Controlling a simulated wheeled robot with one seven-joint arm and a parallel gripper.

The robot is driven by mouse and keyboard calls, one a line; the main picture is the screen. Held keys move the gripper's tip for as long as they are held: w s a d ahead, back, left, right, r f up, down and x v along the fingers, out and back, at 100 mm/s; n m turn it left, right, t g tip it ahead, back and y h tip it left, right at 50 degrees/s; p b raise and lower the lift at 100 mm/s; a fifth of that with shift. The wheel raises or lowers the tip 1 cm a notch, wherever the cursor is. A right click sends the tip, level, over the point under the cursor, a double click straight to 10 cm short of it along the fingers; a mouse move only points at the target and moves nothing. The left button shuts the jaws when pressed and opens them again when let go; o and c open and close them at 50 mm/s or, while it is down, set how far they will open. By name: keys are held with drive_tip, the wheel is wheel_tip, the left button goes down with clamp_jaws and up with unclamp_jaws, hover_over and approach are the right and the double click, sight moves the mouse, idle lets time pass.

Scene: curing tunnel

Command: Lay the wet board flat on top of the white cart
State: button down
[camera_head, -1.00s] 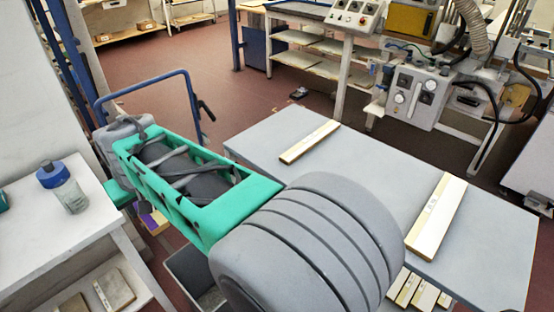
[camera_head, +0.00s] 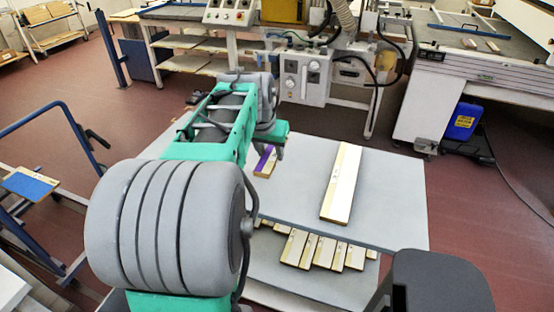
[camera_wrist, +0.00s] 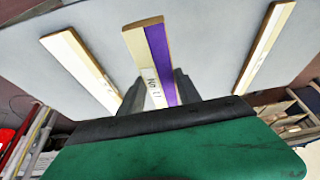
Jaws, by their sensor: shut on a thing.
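The wet board, pale with a purple stripe and a small label, (camera_wrist: 148,58) is between the fingers of my gripper (camera_wrist: 157,88), which is shut on it. In the head view only part of the board (camera_head: 265,160) shows beside my arm, over the far left part of the cart. The cart (camera_head: 390,190) has a flat pale grey top and a lower shelf. In the wrist view the board lies over the cart top between two other boards; I cannot tell whether it touches the top. My arm hides most of the gripper in the head view.
A pale board (camera_head: 341,183) lies on the cart top to the right; another (camera_wrist: 82,68) lies at left in the wrist view. Several boards (camera_head: 325,252) sit on the lower shelf. Bare cart top shows between the boards. A machine (camera_head: 305,75) stands behind the cart.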

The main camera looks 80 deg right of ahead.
drive_tip(key=shift+s+d+f+m, duration=0.15)
drive_tip(key=shift+s+d+m, duration=0.15)
drive_tip(key=shift+s+d, duration=0.45)
drive_tip(key=d+f, duration=0.1)
drive_tip(key=d, duration=0.1)
drive_tip(key=w+d+f+p, duration=0.1)
drive_tip(key=d, duration=0.1)
drive_tip(key=d+f+p, duration=0.1)
drive_tip(key=d, duration=0.2)
drive_tip(key=shift+w, duration=0.4)
drive_tip(key=d+f, duration=0.1)
drive_tip(key=f, duration=0.1)
drive_tip(key=w+d+f+p, duration=0.1)
drive_tip(key=d+f, duration=0.3)
drive_tip(key=shift+w+d+f, duration=0.15)
drive_tip(key=shift+d+f, duration=0.1)
drive_tip(key=shift+f, duration=0.05)
wheel_tip(320, 180, down, 3)
drive_tip(key=shift+r+p, duration=0.2)
drive_tip(key=shift+p, duration=0.6)
drive_tip(key=shift+f+b, duration=0.3)
drive_tip(key=shift+f, duration=0.1)
drive_tip(key=c, duration=0.8)
unclamp_jaws()
drive_tip(key=shift+c, duration=0.2)
